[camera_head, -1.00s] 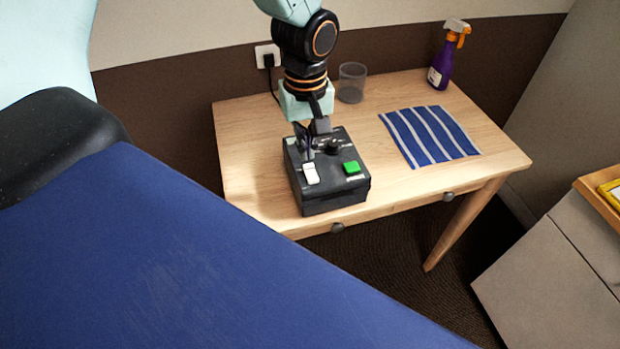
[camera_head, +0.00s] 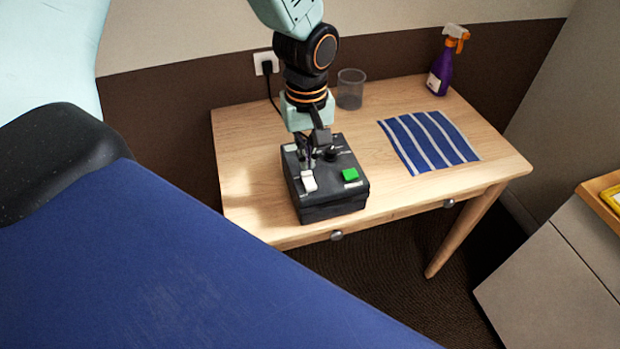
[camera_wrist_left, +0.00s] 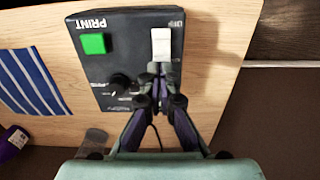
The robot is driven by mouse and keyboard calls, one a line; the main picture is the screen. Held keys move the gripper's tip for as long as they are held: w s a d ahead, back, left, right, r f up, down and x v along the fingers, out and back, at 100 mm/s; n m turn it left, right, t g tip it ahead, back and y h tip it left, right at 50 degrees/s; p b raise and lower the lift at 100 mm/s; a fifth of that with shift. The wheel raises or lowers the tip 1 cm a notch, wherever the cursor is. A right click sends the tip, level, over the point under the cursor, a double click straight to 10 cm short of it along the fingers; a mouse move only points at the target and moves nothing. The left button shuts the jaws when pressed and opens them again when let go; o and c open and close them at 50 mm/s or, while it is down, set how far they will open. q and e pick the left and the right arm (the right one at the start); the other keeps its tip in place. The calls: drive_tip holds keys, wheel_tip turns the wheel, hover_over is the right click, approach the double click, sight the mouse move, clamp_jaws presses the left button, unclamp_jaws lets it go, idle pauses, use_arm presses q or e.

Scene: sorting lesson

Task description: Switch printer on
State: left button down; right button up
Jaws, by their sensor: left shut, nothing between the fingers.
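The printer (camera_head: 330,205) is a black box with a white rocker switch (camera_head: 308,181), a green button (camera_head: 350,175) and a dark knob. It stands on the wooden table. In the left wrist view the white switch (camera_wrist_left: 162,42) is at the top middle and the green button (camera_wrist_left: 93,43), beside the word PRINT, is to its left. My left gripper (camera_head: 310,166) is shut and empty, fingers pointing down at the switch. In the wrist view its fingertips (camera_wrist_left: 160,69) are at the switch's near end; I cannot tell whether they touch it. My right gripper is not in view.
A clear grey cup (camera_head: 350,90) stands behind the printer. A striped blue cloth (camera_head: 430,138) lies to the right, and a purple spray bottle (camera_head: 441,68) stands at the back. A wall socket (camera_head: 265,63) holds a plug. The table's front right is clear.

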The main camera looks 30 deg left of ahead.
use_arm(q)
drive_tip(key=shift+s+a, duration=0.15)
drive_tip(key=shift+s, duration=0.05)
drive_tip(key=shift+w, duration=0.2)
drive_tip(key=shift+s+f, duration=0.2)
drive_tip(key=shift+f, duration=0.1)
drive_tip(key=shift+f, duration=0.1)
drive_tip(key=shift+w+f+b, duration=0.15)
drive_tip(key=shift+f+b, duration=0.05)
drive_tip(key=shift+b, duration=0.1)
drive_tip(key=shift+f, duration=0.1)
drive_tip(key=shift+f, duration=0.2)
drive_tip(key=shift+f, duration=0.2)
drive_tip(key=shift+r, duration=0.1)
